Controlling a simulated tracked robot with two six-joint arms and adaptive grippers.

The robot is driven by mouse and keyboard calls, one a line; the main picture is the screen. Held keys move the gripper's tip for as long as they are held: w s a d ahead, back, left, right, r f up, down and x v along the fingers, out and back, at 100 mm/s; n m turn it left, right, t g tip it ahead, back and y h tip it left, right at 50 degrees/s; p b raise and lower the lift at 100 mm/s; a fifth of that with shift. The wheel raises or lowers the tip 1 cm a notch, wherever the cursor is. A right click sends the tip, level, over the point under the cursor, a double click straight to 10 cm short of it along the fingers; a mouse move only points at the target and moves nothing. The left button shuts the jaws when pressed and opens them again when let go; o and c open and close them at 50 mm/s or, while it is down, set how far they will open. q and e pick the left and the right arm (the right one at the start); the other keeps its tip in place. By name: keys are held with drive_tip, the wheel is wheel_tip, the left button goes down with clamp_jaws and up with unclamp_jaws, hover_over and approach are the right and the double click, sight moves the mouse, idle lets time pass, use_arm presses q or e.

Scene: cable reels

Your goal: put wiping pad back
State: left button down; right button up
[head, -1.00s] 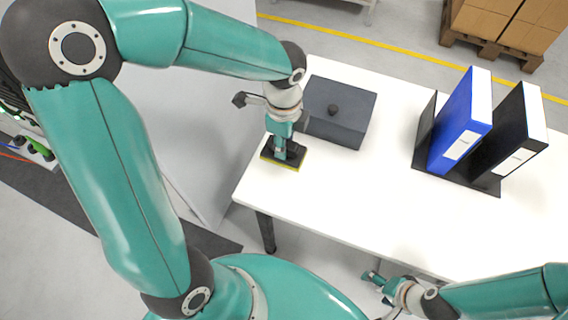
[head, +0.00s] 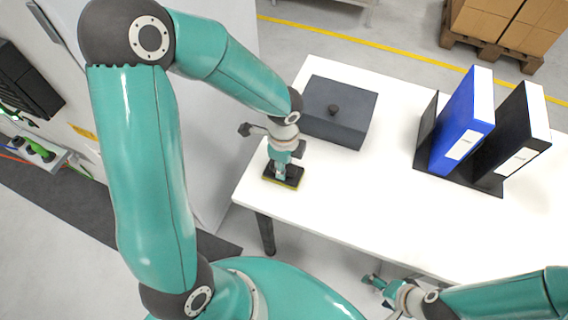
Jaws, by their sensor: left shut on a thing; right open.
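The wiping pad (head: 292,183) is a dark block with a thin yellow layer along its underside. It is at the left end of the white table (head: 350,205), close to the front edge. My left gripper (head: 281,170) is above the pad, pointing down, shut on it. I cannot tell whether the pad touches the table top. My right gripper (head: 374,283) is open and empty, low in front of the table's front edge.
A dark grey box (head: 345,117) with a knobbed lid stands just behind the pad. A blue binder (head: 462,125) and a black binder (head: 515,140) stand in a dark holder (head: 425,130) at the right. The table's middle is clear.

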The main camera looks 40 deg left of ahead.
use_arm(q)
drive_tip(key=shift+f, duration=0.2)
drive_tip(key=c, duration=0.8)
unclamp_jaws()
drive_tip(key=shift+c, duration=0.2)
drive_tip(key=shift+r, duration=0.1)
drive_tip(key=shift+r, duration=0.1)
drive_tip(key=shift+r, duration=0.2)
wheel_tip(320, 180, up, 12)
drive_tip(key=p, duration=0.1)
drive_tip(key=shift+f, duration=0.15)
